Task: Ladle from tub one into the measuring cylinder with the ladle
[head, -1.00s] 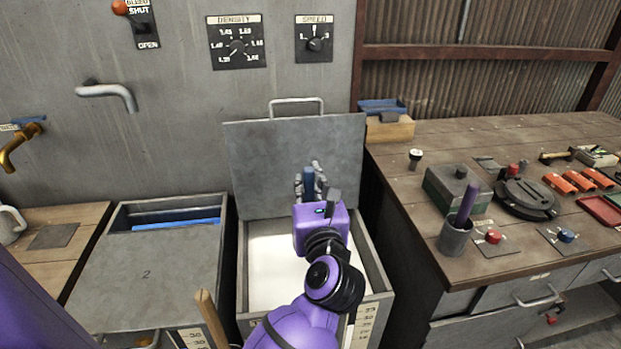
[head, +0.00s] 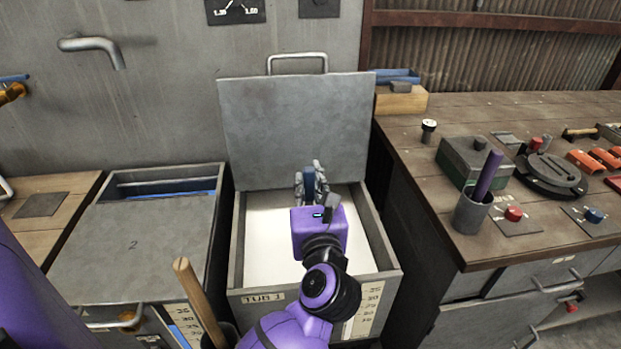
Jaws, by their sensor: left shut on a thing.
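Tub one (head: 386,282), labelled "TUB 1", stands open in the middle with its grey lid (head: 294,125) raised behind it. Pale white contents (head: 268,243) show inside. My left gripper (head: 311,180) is over the back part of the tub, in front of the lid's lower edge. It is shut on a narrow dark-blue piece (head: 310,184), which looks like the ladle's handle. The bowl of the ladle is hidden behind my gripper and wrist. I cannot make out the measuring cylinder for certain. My right gripper is not in view.
Tub two (head: 150,255), mostly covered, stands at left. A wooden handle (head: 195,290) sticks up at the front. The workbench (head: 420,185) at right holds a grey cup (head: 470,214) with a purple rod, a green box (head: 472,160) and buttons. A pipe spout (head: 95,45) juts from the wall.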

